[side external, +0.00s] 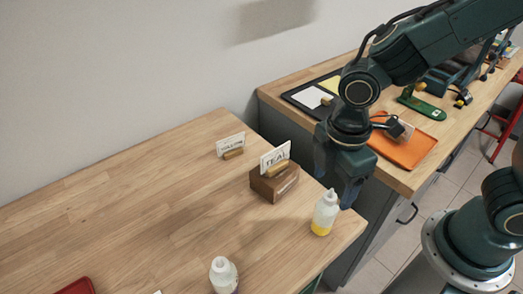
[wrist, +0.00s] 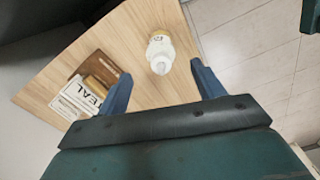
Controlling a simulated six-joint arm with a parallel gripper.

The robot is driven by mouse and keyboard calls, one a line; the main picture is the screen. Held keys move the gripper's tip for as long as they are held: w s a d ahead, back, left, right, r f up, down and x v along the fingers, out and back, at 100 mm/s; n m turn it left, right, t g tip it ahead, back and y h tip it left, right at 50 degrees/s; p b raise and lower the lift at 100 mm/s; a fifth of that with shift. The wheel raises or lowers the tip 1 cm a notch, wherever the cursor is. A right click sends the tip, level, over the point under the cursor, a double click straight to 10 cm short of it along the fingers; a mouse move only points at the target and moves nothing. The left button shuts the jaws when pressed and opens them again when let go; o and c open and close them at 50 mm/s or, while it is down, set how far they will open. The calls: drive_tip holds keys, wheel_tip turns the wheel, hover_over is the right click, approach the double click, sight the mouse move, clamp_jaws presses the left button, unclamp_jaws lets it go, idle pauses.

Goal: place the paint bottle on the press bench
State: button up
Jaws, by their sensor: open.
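A white paint bottle with yellow in its lower part (side external: 323,216) stands upright near the right corner of the left wooden bench (side external: 130,200). It also shows in the wrist view (wrist: 160,50), its nozzle toward the camera. My gripper (side external: 334,192) is open and points down just above this bottle. In the wrist view the bottle top lies between and slightly beyond the two fingertips (wrist: 161,71), with gaps on both sides. A second white bottle (side external: 223,275) stands at the front edge of the picture, its lower part cut off. No label marks which bench is the press bench.
A wooden block with a "TEAL" card (side external: 274,184) stands left of the bottle. Another small card stand (side external: 231,146) is behind it. A red item (side external: 76,287) lies front left. The right bench holds an orange tray (side external: 404,148), a dark tray (side external: 300,98) and a green tool (side external: 424,105).

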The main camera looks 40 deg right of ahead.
sight(330, 196)
drive_tip(key=shift+f, duration=0.55)
drive_tip(key=shift+s+f, duration=0.1)
drive_tip(key=shift+f, duration=2.5)
drive_tip(key=c, duration=1.2)
drive_tip(key=shift+c, duration=0.2)
drive_tip(key=shift+r, duration=0.15)
wheel_tip(330, 196, up, 20)
